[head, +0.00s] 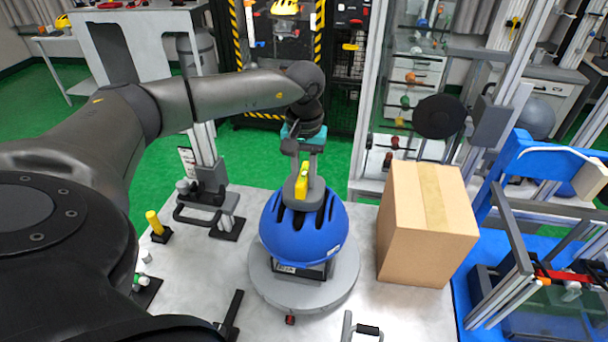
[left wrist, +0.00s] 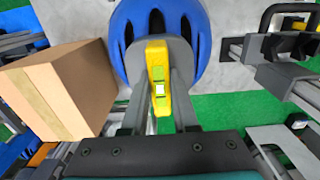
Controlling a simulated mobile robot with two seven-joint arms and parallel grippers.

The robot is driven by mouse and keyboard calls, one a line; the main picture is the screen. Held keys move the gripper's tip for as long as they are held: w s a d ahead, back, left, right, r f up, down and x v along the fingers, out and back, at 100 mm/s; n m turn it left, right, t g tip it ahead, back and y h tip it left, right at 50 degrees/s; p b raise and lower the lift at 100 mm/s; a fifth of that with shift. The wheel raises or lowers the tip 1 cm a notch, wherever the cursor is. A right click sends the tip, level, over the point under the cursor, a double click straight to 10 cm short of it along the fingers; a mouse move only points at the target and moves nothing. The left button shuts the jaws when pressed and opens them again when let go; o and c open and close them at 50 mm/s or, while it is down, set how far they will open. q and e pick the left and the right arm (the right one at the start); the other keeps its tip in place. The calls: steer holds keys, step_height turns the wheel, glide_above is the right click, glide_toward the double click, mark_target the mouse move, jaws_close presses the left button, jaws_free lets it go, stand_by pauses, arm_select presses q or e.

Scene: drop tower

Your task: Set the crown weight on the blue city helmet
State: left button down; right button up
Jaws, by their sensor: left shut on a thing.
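The blue city helmet (head: 325,238) sits on a round grey turntable (head: 262,285) on the bench. The grey crown weight (head: 315,197) is over the top of its crown, with a yellow piece (head: 302,183) on it. In the left wrist view the weight (left wrist: 182,58) and the yellow piece, which carries a green level vial (left wrist: 159,87), overlap the helmet (left wrist: 205,40). My left gripper (head: 301,172) is above the helmet, its fingers on either side of the yellow piece, shut on the weight. I cannot tell whether the weight touches the helmet. My right gripper is not in view.
A cardboard box (head: 425,230) stands right of the turntable, close to it. A grey clamp stand (head: 210,200) and a yellow post (head: 155,222) are at the left. A blue frame (head: 535,175) is at the far right.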

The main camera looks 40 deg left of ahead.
arm_select(q)
steer(key=shift+f, duration=0.1)
stand_by(0.3)
steer(key=c, duration=0.6)
jaws_free()
steer(key=shift+s+f, duration=0.1)
steer(key=shift+f, duration=0.1)
steer(key=shift+r, duration=0.15)
